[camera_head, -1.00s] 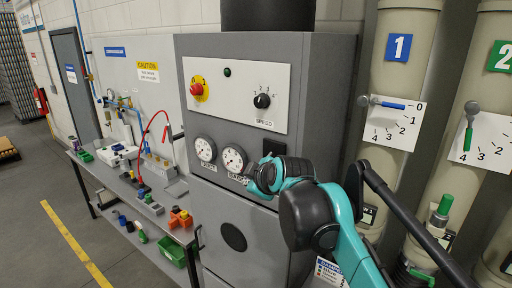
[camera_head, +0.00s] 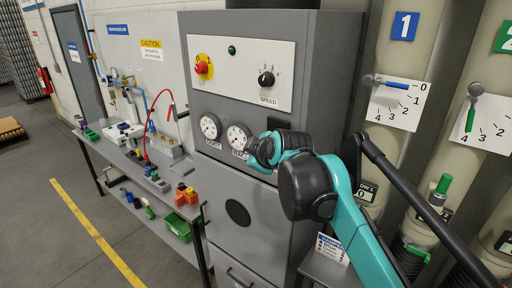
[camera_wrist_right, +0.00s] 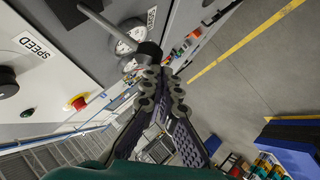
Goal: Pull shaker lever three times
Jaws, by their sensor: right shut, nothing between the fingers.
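The shaker lever (camera_wrist_right: 112,28) shows in the right wrist view as a grey rod rising from a black plate on the machine front, with a dark knob at its end. My right gripper (camera_wrist_right: 158,78) is shut and empty, with its fingertips close beside the knob. I cannot tell whether they touch it. In the head view my right gripper (camera_head: 262,150) is in front of the machine panel, just right of the gauges, and hides the lever. My left gripper is not in view.
The grey machine (camera_head: 221,176) carries a red button (camera_head: 201,68), a speed knob (camera_head: 266,78) and two gauges (camera_head: 210,126). A cluttered bench (camera_head: 172,250) stands left of it. Numbered tubes (camera_head: 402,58) with small levers stand at right.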

